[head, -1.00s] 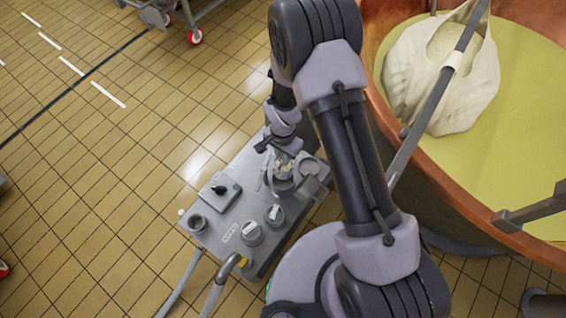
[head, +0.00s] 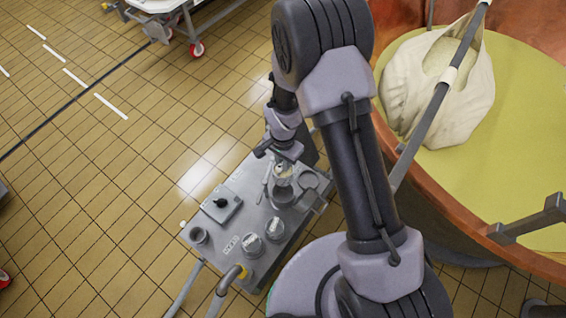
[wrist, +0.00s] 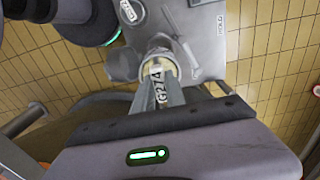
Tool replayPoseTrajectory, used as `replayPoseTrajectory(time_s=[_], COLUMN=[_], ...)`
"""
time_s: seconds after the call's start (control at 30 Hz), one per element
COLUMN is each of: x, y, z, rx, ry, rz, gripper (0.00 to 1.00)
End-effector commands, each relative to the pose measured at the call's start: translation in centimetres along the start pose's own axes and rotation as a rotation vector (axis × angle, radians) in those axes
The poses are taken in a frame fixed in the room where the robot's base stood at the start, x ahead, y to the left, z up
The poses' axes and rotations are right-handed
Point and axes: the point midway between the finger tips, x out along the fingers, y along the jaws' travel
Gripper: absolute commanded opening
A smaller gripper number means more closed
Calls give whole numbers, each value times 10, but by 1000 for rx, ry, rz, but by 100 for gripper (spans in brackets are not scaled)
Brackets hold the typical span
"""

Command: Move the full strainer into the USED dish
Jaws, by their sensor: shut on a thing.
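My gripper (head: 284,161) is shut on the strainer (head: 283,176), a small pale-topped cup. It is over the grey metal unit beside the vat. In the head view the strainer appears just above a dark round opening (head: 282,198); the exact gap is hard to judge. In the wrist view the fingers (wrist: 161,82) close at the strainer's round rim (wrist: 157,56), with pale content showing inside. I cannot read which vessel is the USED dish. An open round grey cup (head: 199,236) stands at the unit's left end.
Two capped round fittings with white labels (head: 252,245) (head: 274,230) stand on the unit's front side. A small box with a black knob (head: 221,203) is on its left. Hoses leave the front. The copper vat (head: 440,205) stands close on the right; tiled floor is clear left.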

Motion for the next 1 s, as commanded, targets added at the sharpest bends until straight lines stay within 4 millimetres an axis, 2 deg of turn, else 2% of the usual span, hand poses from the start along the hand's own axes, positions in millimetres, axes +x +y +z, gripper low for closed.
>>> replayPoseTrajectory(time_s=[1.0], x=[-72], y=[0], z=[0], rx=[1], ry=[0], rz=[-1], gripper=[0])
